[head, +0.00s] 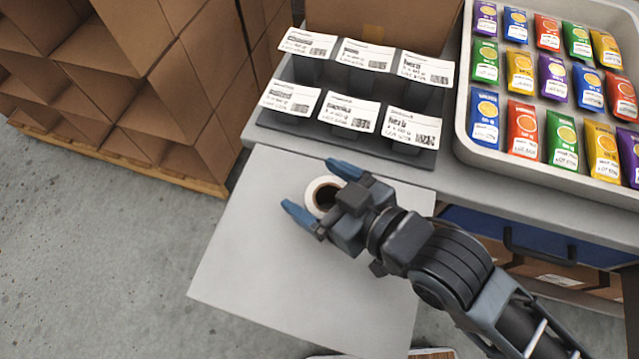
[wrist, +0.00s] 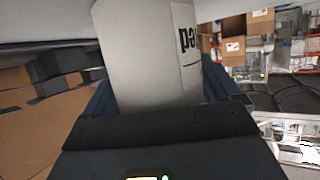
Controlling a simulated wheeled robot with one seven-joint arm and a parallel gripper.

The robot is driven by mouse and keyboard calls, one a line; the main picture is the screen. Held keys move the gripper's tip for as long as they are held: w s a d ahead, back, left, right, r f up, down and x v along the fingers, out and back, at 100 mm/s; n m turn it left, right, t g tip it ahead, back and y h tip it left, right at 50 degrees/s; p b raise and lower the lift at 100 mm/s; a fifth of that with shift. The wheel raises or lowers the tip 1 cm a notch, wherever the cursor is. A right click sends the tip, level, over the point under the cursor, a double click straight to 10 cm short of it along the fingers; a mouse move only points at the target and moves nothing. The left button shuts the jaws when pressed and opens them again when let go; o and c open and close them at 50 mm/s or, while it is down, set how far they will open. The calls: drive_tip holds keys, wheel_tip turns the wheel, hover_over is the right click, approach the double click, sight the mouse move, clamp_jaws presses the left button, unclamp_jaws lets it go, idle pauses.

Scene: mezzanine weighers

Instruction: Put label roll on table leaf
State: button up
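The label roll (head: 309,190) is a white ring with a dark hole, seen from above in the head view. It sits between the two blue fingertips of my gripper (head: 317,187). In the wrist view the white roll (wrist: 150,55) fills the space between the dark blue fingers, with part of a printed label on its right side. My gripper looks shut on it, one finger on each side. The table leaf (head: 270,270) is a bare light grey panel below the roll and gripper. Whether the roll's underside touches the leaf is hidden.
A dark rack of white label cards (head: 345,125) stands on the counter behind the leaf. A grey tray (head: 463,120) of colourful packets is at the right. Stacked cardboard boxes (head: 130,75) fill the left. The leaf's front and left parts are clear.

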drive_tip(key=shift+o, duration=0.8)
drive_tip(key=shift+r, duration=0.1)
drive_tip(key=shift+d+r, duration=0.1)
drive_tip(key=b+v, duration=0.1)
drive_tip(key=v, duration=1)
drive_tip(key=shift+s+d, duration=0.25)
drive_tip(key=shift+s, duration=0.1)
drive_tip(key=shift+r, duration=0.15)
